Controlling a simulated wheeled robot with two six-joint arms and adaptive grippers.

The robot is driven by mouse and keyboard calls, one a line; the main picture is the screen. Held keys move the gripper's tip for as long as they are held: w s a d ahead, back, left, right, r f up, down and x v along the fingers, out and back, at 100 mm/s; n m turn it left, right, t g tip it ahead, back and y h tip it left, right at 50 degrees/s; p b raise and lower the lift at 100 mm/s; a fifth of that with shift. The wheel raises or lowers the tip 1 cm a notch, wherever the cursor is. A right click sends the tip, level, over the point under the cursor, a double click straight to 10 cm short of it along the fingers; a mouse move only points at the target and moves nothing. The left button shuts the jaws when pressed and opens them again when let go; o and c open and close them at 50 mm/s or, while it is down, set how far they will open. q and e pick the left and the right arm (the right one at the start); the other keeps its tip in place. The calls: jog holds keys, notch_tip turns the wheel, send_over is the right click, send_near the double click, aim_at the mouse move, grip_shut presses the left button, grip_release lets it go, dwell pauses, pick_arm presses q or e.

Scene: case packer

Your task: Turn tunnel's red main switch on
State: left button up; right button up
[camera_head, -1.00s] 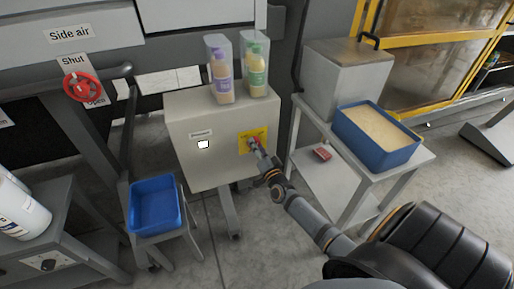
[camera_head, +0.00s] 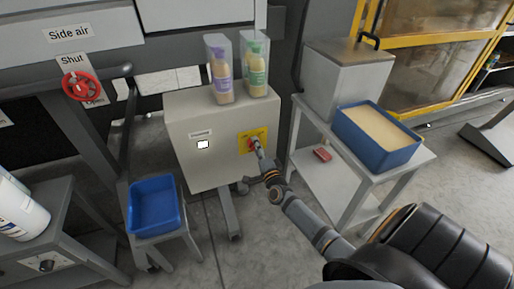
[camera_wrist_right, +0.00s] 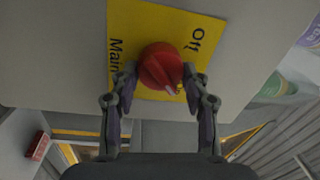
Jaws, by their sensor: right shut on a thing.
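The red main switch (camera_head: 254,146) is a round knob on a yellow plate (camera_head: 245,135) on the front of the beige cabinet. In the right wrist view the red knob (camera_wrist_right: 158,62) sits between my fingers, on the yellow plate (camera_wrist_right: 125,25) with the words "Off" and "Main" partly showing. A pale mark shows on the knob's near edge. My right gripper (camera_wrist_right: 161,80) is shut on the knob, one finger at each side. It also shows in the head view (camera_head: 261,151), reaching from the lower right. My left gripper is not in view.
A blue bin (camera_head: 155,205) stands left; a trolley with a blue tray (camera_head: 375,145) stands right. A red handwheel (camera_head: 80,86) is upper left.

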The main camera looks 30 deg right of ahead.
jog(key=shift+f, duration=0.1)
jog(key=o, duration=1.2)
jog(key=shift+c, duration=0.2)
jog(key=r+v, duration=0.1)
jog(key=v, duration=1.1)
jog(key=shift+f, duration=0.4)
